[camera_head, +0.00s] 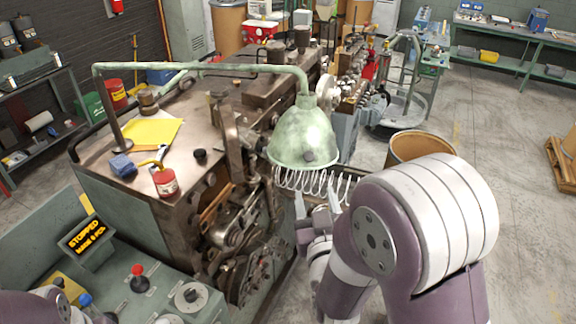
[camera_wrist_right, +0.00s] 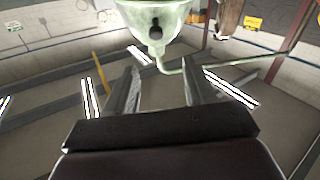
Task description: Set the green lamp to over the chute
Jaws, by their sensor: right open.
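The green lamp (camera_head: 303,138) hangs as a bell-shaped shade from a long green arm (camera_head: 205,67) over the right edge of the machine. A dark knob (camera_head: 308,156) sits low on its near side. My right gripper (camera_head: 318,208) is below the shade, its fingers apart and pointing up, with nothing between them. In the right wrist view the shade (camera_wrist_right: 160,10) and knob (camera_wrist_right: 156,32) are beyond the open fingers, apart from them. A pale spring coil (camera_head: 312,180) shows just under the shade. I cannot make out the chute. My left gripper is not in view.
The brown machine (camera_head: 92,157) fills the left, with a yellow cloth (camera_head: 150,132), a red can (camera_head: 165,182) and a blue block (camera_head: 122,165) on top. A control panel (camera_head: 150,290) with a lit display stands at front left. A barrel (camera_head: 420,148) stands to the right.

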